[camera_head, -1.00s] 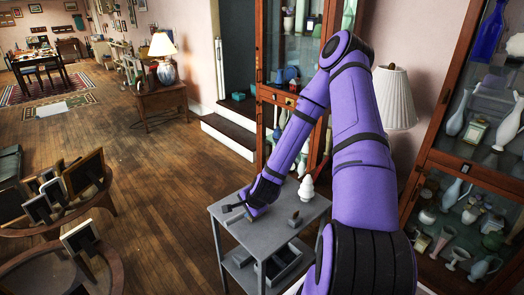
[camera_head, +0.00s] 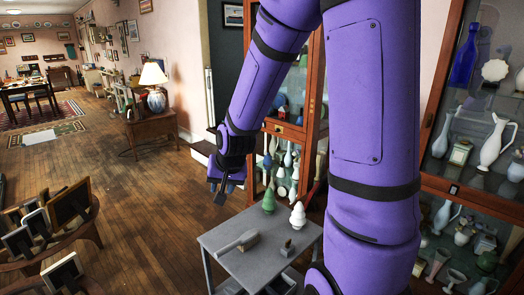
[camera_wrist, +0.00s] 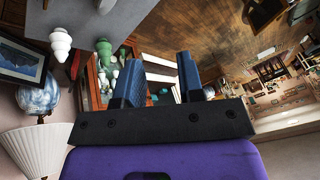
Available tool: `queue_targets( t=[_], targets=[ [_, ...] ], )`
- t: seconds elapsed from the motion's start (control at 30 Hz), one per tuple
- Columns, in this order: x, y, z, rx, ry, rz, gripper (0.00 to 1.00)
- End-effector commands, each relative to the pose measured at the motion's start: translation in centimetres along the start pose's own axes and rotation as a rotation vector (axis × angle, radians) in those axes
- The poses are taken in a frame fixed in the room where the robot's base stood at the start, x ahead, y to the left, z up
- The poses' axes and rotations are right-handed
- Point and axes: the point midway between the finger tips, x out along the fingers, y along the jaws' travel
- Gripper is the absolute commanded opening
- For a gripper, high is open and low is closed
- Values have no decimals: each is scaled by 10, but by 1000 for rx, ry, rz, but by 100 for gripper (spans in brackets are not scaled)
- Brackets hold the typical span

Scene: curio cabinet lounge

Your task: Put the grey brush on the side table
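The grey brush (camera_head: 238,243) lies on top of the grey side table (camera_head: 232,262), toward its left part. My gripper (camera_head: 222,194) is raised above and behind the table's left back corner, clear of the brush. In the wrist view, my gripper (camera_wrist: 162,68) has its two blue fingers apart with nothing held between them. A bit of the table top (camera_wrist: 90,12) shows at the upper edge of the wrist view; the brush is not visible there.
A green tree-shaped figure (camera_head: 268,202), a white one (camera_head: 297,215) and a small dark object (camera_head: 287,248) stand on the table. Glass cabinets (camera_head: 470,150) stand behind and right. Open wood floor lies between.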

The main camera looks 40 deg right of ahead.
Motion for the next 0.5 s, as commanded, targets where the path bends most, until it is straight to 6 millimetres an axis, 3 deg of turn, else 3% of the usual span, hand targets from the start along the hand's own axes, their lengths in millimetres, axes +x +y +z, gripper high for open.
queue_targets(
  t=[0.03,0.2,0.5],
  targets=[
    [-18,-5,2,-40,11,2,35],
    [-72,-14,15,-163,14,17,35],
    [-165,-15,52,-354,23,25,35]
  ],
)
